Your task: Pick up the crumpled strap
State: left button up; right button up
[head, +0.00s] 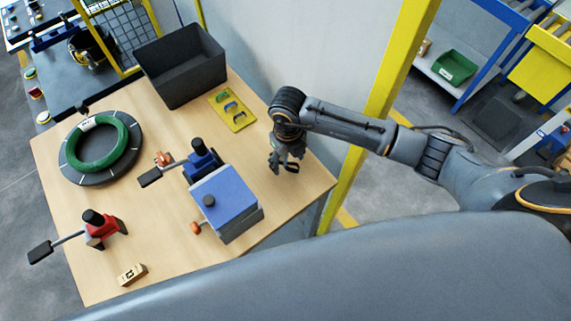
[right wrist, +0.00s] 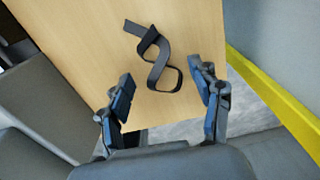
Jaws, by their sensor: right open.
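The crumpled strap (right wrist: 163,53) is a dark grey band bent into a loose S with a loop at its near end. It lies on the wooden table (head: 150,215) close to the edge. My right gripper (head: 285,165) points down over the right part of the table. In the right wrist view my right gripper (right wrist: 164,88) is open, with a finger on either side of the strap's near loop. The fingers look apart from the strap. In the head view the strap is hard to tell from the dark fingers. My left gripper is not in view.
A blue block-like device (head: 226,200) and a blue clamp (head: 201,158) stand left of my right gripper. A yellow plate (head: 232,110) and a dark bin (head: 181,68) are behind. A green coil (head: 98,145) lies far left. A yellow post (head: 385,80) stands beside my right arm.

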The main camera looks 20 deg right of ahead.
jog(key=shift+f, duration=0.65)
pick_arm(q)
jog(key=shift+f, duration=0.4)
pick_arm(e)
jog(key=shift+w, duration=0.1)
jog(key=shift+a, duration=0.1)
jog(key=shift+c, duration=0.4)
jog(key=c, duration=1)
jog(key=shift+o, duration=0.2)
jog(key=shift+r, duration=0.2)
